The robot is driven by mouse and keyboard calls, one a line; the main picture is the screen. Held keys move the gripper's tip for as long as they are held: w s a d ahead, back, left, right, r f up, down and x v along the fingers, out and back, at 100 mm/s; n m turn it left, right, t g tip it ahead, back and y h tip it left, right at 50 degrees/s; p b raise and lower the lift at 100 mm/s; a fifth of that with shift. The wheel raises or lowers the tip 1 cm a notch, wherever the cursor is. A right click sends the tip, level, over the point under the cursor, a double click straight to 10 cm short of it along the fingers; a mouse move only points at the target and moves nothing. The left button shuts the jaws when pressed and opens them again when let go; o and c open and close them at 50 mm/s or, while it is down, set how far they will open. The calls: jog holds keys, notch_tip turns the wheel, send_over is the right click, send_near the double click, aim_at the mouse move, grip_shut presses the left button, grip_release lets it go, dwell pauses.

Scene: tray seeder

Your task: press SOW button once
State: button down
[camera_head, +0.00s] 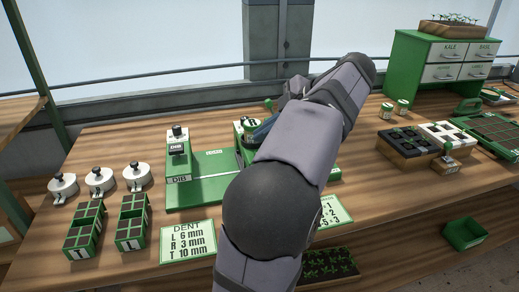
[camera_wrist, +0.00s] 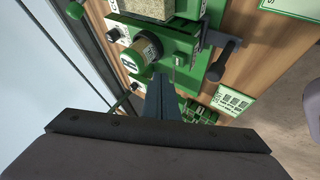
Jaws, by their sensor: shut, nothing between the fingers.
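The green seeder machine (camera_head: 200,192) stands on the bench, its right part hidden behind my arm. In the wrist view its green body (camera_wrist: 185,45) lies just beyond my fingertips. A round canister with a green-and-white label (camera_wrist: 140,54) sits on it, left of the fingers; a labelled round top (camera_head: 246,124) shows in the head view. My gripper (camera_wrist: 163,82) is shut and empty, pointing at the machine. It is mostly hidden by my arm in the head view. I cannot make out a SOW label, nor tell whether the fingertips touch anything.
A DIB block with a black knob (camera_head: 178,145) rises at the machine's left. Several white lidded pots (camera_head: 100,180) and green cell trays (camera_head: 131,228) stand farther left. A DENT card (camera_head: 188,241) lies in front. Black trays (camera_head: 408,143) and a green drawer cabinet (camera_head: 440,60) are right.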

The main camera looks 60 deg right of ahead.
jog(key=shift+r+p, duration=0.95)
jog(key=shift+r, duration=0.65)
